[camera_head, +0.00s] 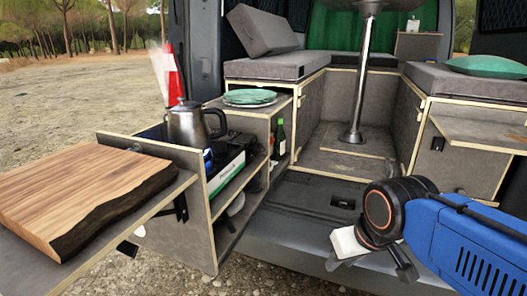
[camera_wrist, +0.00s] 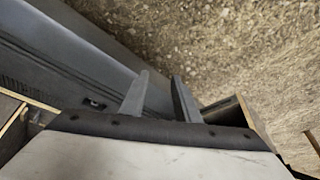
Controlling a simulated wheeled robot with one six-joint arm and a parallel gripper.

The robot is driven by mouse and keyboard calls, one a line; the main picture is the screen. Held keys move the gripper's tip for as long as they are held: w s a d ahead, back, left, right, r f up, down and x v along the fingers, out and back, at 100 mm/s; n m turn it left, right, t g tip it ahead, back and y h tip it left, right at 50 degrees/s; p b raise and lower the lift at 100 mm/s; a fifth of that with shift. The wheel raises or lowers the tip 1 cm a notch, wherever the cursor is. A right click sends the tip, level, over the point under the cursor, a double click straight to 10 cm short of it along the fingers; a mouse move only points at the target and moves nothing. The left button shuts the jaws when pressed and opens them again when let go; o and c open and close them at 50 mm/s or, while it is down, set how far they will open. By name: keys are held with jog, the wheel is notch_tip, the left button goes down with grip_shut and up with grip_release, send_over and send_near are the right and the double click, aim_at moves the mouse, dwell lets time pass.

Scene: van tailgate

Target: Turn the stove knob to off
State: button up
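A metal kettle (camera_head: 190,125) with a dark handle stands in the kitchen unit at the left of the van's rear. The dark stove (camera_head: 236,146) seems to be beneath and beside it, largely hidden by the kettle and the unit's panel. I cannot make out the stove knob or its setting in either view. My gripper (camera_head: 368,263) is low at the right in the head view, well apart from the kitchen unit. In the wrist view my gripper (camera_wrist: 161,77) has its two fingers apart, with nothing between them.
A wooden board (camera_head: 85,195) lies on a fold-out shelf at the left. Green plates (camera_head: 250,97) and a bottle (camera_head: 279,138) are farther back in the unit. A table post (camera_head: 360,85) stands between the benches. The van floor before it is clear.

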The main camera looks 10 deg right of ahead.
aim_at(263, 150)
jog(key=w+a+r+m+g+y, duration=0.1)
jog(key=w+a+r+m+y, duration=0.15)
jog(key=w+y, duration=0.35)
jog(key=w+a+r+m+g+y, duration=0.1)
jog(key=w+a+m+y, duration=0.25)
jog(key=w, duration=0.45)
jog(key=w+d+r+m+t+y, duration=0.2)
jog(key=w+d+r+m+t, duration=0.15)
jog(key=w+d, duration=0.45)
jog(key=w+d+r+m+t+y, duration=0.25)
jog(key=w+d+t, duration=0.3)
jog(key=w, duration=0.55)
jog(key=shift+g, duration=0.5)
jog(key=x, duration=1.6)
jog(key=shift+w+a+f, duration=0.2)
jog(key=shift+a, duration=0.05)
grip_shut()
